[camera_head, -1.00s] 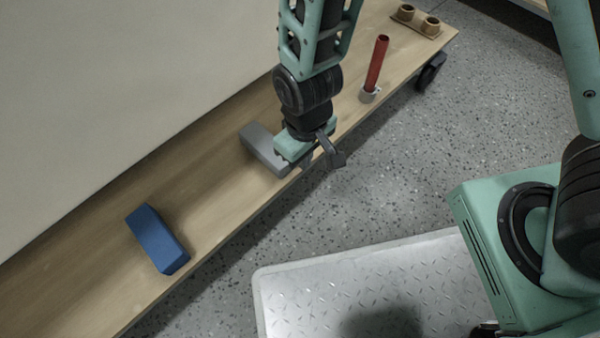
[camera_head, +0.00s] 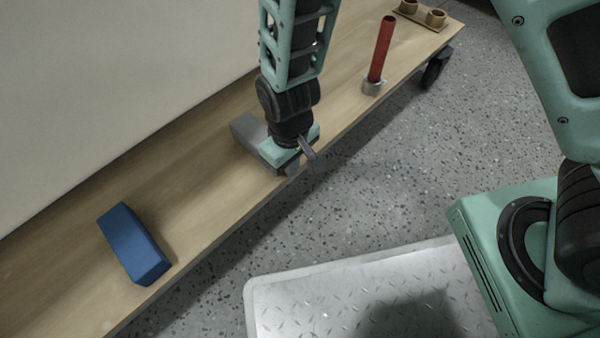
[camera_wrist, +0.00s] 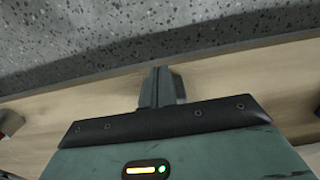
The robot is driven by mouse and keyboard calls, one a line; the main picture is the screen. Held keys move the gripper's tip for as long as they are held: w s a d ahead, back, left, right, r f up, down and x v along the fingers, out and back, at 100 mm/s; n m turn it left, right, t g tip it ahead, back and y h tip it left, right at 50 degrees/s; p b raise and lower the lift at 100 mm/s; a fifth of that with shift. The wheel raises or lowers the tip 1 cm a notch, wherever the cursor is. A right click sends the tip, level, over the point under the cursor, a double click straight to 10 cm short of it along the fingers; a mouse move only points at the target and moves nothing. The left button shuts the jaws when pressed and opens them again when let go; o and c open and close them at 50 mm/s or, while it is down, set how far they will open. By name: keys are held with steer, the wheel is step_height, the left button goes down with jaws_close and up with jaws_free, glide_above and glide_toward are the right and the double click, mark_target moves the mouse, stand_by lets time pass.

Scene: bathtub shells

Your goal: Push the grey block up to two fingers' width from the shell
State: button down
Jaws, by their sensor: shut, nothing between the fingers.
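The grey block (camera_head: 246,132) lies on the wooden plank, partly hidden behind my gripper and wrist. The cream shell (camera_head: 110,75) rises along the plank's back side. A strip of wood shows between the block and the shell. My gripper (camera_head: 312,160) is shut and empty, at the block's front end near the plank's front edge. Whether it touches the block cannot be told. In the wrist view my closed fingers (camera_wrist: 162,86) are over the plank, near its edge.
A blue block (camera_head: 133,243) lies on the plank at the lower left. A red tube (camera_head: 381,48) stands in a grey ring (camera_head: 373,87) to the right, with two brown cups (camera_head: 422,13) beyond. Speckled floor (camera_head: 400,170) lies in front of the plank.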

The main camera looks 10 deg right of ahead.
mark_target(254, 132)
steer(key=shift+w+a, duration=0.1)
steer(key=shift+w, duration=0.1)
steer(key=shift+w+a+r+p, duration=0.15)
steer(key=shift+w+p, duration=0.05)
steer(key=shift+p, duration=0.15)
steer(key=w+a+p, duration=0.2)
steer(key=w, duration=0.1)
steer(key=w+a+p, duration=0.3)
steer(key=w+p, duration=0.2)
steer(key=shift+w+a, duration=0.35)
steer(key=shift+a, duration=0.05)
steer(key=shift+w+a, duration=0.25)
steer(key=shift+w, duration=0.05)
steer(key=shift+s+d, duration=0.1)
steer(key=shift+s, duration=0.05)
